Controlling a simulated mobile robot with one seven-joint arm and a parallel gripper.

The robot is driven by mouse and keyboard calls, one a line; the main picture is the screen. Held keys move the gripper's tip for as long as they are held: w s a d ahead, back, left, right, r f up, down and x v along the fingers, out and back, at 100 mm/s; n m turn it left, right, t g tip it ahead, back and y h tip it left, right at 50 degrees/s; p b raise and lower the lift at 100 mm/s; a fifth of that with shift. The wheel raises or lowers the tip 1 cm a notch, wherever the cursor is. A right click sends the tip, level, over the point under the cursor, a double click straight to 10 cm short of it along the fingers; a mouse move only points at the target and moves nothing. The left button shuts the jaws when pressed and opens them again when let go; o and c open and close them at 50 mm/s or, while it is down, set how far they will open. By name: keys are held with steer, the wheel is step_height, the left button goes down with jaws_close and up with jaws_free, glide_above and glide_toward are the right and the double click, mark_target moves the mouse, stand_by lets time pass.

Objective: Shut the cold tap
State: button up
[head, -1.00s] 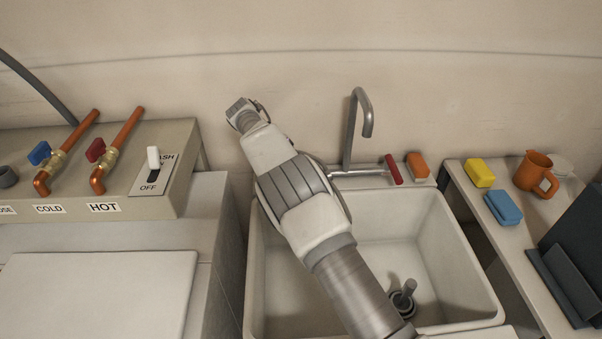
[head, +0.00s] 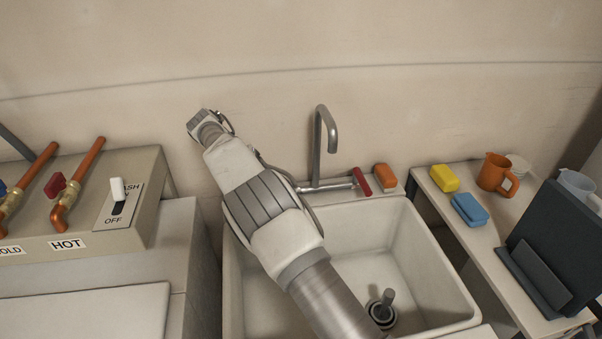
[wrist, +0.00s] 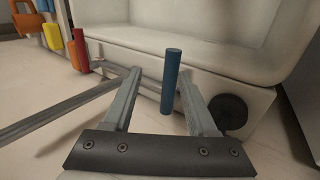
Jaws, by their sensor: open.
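The sink tap has a grey spout (head: 328,135) and a red lever (head: 361,181) on its right side. A blue lever (wrist: 171,82) stands up in the wrist view, and the red lever (wrist: 80,50) shows beyond it on the left. In the head view my arm hides the blue lever and my gripper. My gripper (wrist: 160,76) is open in the wrist view. The blue lever appears between its two fingers, closer to the right one. I cannot tell whether a finger touches it. No water is visible at the spout.
The sink basin (head: 408,250) lies below my arm. At left, a panel (head: 120,235) carries a red pipe valve (head: 56,185), a blue one (head: 5,190) at the picture edge, and a switch. Sponges and an orange mug (head: 494,172) stand at right.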

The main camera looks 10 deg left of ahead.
steer(key=d+r+b, duration=0.1)
steer(key=d+r, duration=0.6)
steer(key=d, duration=0.4)
steer(key=shift+w+d+r, duration=0.25)
steer(key=shift+d+r, duration=0.1)
steer(key=shift+d, duration=0.05)
steer(key=shift+s, duration=0.1)
